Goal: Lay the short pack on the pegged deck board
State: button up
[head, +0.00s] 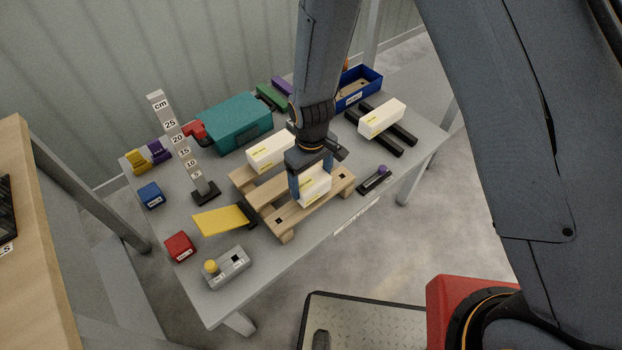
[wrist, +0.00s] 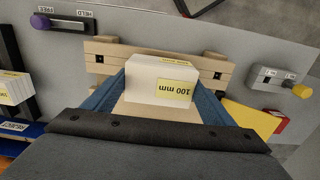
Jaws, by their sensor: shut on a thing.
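My gripper (head: 312,186) points down over the front of a wooden pallet. Its blue fingers are shut on a white pack (head: 315,190) with a yellow label; the label reads 100 mm on the pack in the wrist view (wrist: 160,78). The pack is over the front deck board (head: 282,221), which has a dark peg or hole near each end; this board also shows in the wrist view (wrist: 108,56). I cannot tell whether the pack touches the board. A second white pack (head: 268,152) lies on the pallet's rear part.
A third white pack (head: 381,117) rests on black rails (head: 399,133) at right. A purple-knobbed FREE/HELD slider (head: 375,180) sits right of the pallet. A yellow plate (head: 220,220), a cm scale (head: 180,145) and a grey button box (head: 227,267) stand left. A teal box (head: 233,122) stands behind.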

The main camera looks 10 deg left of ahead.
aim_at(311, 180)
jog(key=shift+f+b, duration=0.45)
jog(key=shift+f, duration=0.55)
jog(key=o, duration=1.3)
jog(key=shift+r, duration=0.1)
notch_tip(311, 180, up, 7)
jog(key=shift+f, duration=0.1)
jog(key=shift+r, duration=0.45)
